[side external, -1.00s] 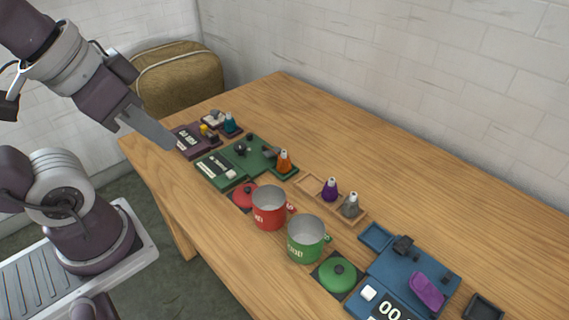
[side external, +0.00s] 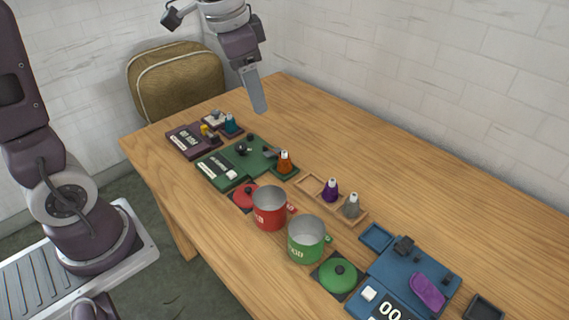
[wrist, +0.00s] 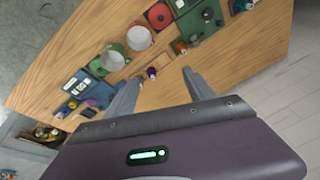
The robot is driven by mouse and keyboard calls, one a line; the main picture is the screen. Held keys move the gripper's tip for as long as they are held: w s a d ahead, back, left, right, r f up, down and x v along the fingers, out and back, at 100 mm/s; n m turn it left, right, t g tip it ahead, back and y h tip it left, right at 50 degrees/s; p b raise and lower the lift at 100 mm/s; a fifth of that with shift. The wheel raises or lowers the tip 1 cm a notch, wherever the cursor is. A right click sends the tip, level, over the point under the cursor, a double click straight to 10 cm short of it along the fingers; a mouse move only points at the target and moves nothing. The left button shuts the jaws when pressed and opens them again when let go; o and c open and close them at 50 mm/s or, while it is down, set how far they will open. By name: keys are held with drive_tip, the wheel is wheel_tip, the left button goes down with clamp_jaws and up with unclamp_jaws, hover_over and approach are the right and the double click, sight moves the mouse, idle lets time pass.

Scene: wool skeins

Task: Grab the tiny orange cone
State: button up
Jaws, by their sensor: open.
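The tiny orange cone (side external: 284,162) stands upright with a pale tip on the corner tray of the green board, in the side view. In the wrist view it shows as a small orange shape (wrist: 181,47) beyond my fingers. My gripper (side external: 260,108) is above the table, behind and to the left of the cone in the side view, well clear of it. In the wrist view my gripper (wrist: 158,82) has its two fingers spread apart with nothing held between them.
A purple cone (side external: 330,190) and grey cone (side external: 352,205) stand in a wooden tray (side external: 309,186). A teal cone (side external: 229,123) stands farther back. Red (side external: 269,208) and green (side external: 306,240) mugs stand in front. The table's right back side is clear.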

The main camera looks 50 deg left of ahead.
drive_tip(key=w+a+f+m+g, duration=0.1)
drive_tip(key=w+a+f, duration=0.1)
drive_tip(key=w+f, duration=0.35)
drive_tip(key=m+g, duration=0.1)
drive_tip(key=m, duration=0.2)
approach(284, 157)
drive_tip(key=shift+m+g, duration=0.6)
drive_tip(key=shift+m, duration=0.1)
drive_tip(key=f, duration=0.1)
drive_tip(key=w+f, duration=0.1)
drive_tip(key=f, duration=0.1)
drive_tip(key=a+f, duration=0.1)
drive_tip(key=f, duration=0.1)
drive_tip(key=shift+w, duration=0.2)
wheel_tip(284, 157, down, 7)
drive_tip(key=shift+w+d+r, duration=0.1)
drive_tip(key=shift+w, duration=0.05)
clamp_jaws()
